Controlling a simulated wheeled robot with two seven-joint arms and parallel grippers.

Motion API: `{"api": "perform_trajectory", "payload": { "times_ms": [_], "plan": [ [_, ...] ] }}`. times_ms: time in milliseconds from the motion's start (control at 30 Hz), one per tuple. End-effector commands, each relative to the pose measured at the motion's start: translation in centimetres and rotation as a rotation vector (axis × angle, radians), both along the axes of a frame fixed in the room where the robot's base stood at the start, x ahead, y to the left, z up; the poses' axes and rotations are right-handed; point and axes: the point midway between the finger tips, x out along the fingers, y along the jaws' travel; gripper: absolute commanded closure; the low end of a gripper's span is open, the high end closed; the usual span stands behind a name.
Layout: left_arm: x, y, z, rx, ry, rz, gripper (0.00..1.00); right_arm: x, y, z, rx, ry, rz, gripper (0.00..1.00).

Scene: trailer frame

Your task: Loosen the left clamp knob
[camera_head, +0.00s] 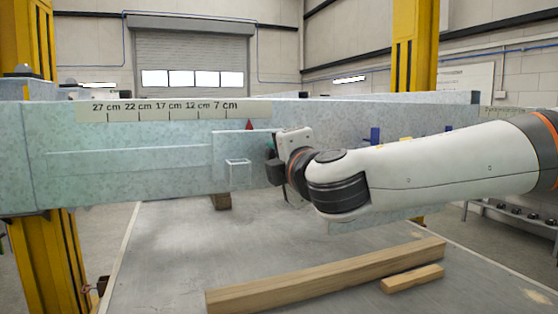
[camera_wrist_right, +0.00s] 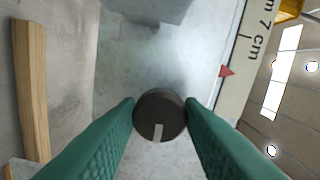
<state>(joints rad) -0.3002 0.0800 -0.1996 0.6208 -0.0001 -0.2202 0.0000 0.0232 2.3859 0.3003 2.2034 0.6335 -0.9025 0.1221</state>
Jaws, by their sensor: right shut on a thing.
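The clamp knob (camera_wrist_right: 160,115) is a dark round knob with a pale mark near its lower edge in the right wrist view. The green fingers of my right gripper (camera_wrist_right: 160,108) are closed on its two sides. In the head view my right gripper (camera_head: 272,158) is at the face of the pale speckled beam (camera_head: 120,180), and it hides the knob there. A red pointer (camera_head: 249,125) sits by the 7 cm end of the scale (camera_head: 170,110); the pointer also shows in the wrist view (camera_wrist_right: 226,71). My left gripper is out of view.
A long wooden bar (camera_head: 325,277) and a shorter wood block (camera_head: 412,279) lie on the grey table (camera_head: 165,270) below. A small pale box-like outline (camera_head: 237,175) is left of my right gripper. Yellow posts (camera_head: 45,265) stand at the left and behind. The table's left part is clear.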

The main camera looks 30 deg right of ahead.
Motion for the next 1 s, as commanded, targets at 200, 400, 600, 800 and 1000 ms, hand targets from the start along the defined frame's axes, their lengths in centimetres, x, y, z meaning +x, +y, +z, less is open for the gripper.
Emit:
{"api": "perform_trajectory", "payload": {
  "times_ms": [200, 400, 600, 800, 1000],
  "plan": [
    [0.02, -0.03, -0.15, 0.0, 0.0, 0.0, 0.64, -0.02, -0.03, 0.02, -0.189, 0.044, -0.002, 0.89],
    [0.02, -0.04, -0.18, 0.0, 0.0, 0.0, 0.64, -0.01, -0.04, -0.02, -0.328, 0.078, -0.002, 0.89],
    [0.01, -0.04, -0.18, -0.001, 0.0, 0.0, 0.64, -0.01, -0.05, -0.05, -0.422, 0.101, -0.001, 0.89],
    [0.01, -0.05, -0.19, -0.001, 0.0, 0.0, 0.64, -0.01, -0.05, -0.04, -0.469, 0.112, -0.001, 0.89],
    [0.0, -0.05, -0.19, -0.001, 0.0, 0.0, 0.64, -0.01, -0.05, -0.05, -0.483, 0.116, -0.001, 0.89]
  ]
}}
